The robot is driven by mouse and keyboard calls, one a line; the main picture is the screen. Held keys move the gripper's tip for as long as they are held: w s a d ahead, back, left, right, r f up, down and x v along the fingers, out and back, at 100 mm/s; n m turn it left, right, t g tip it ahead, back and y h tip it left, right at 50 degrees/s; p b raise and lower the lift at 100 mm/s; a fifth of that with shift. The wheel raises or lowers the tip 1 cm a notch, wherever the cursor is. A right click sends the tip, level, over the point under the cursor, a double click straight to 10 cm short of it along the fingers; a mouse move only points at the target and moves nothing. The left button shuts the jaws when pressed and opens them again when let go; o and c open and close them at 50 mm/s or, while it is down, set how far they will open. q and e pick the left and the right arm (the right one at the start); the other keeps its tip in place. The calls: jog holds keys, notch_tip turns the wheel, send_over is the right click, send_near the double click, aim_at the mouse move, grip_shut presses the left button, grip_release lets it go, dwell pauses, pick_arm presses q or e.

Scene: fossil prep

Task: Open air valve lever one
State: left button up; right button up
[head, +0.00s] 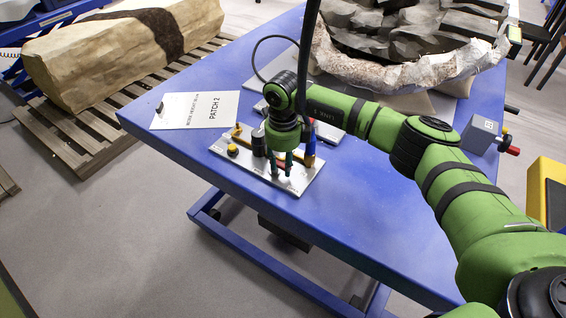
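My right gripper (282,168) points down over a light metal panel (298,185) on the blue table. Its fingers are close to the panel's fittings, and I cannot tell whether they touch or hold one. The panel carries a yellow knob (233,150), a yellow fitting (237,131) and an upright blue part (310,147) with red near it. The gripper hides the middle of the panel, and I cannot make out which fitting is air valve lever one. My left gripper is not in view.
The blue table (390,230) has a white "PATCH 2" card (195,110) left of the panel. A large jacketed fossil block (400,68) lies behind. A grey box (479,134) with a red handle (512,150) sits at the right edge. A long pale block (90,62) rests on a pallet.

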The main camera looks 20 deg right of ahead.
aim_at(283, 167)
jog(key=shift+r, duration=0.2)
notch_tip(283, 167, up, 12)
jog(key=shift+f, duration=0.2)
dwell(0.4)
dwell(0.3)
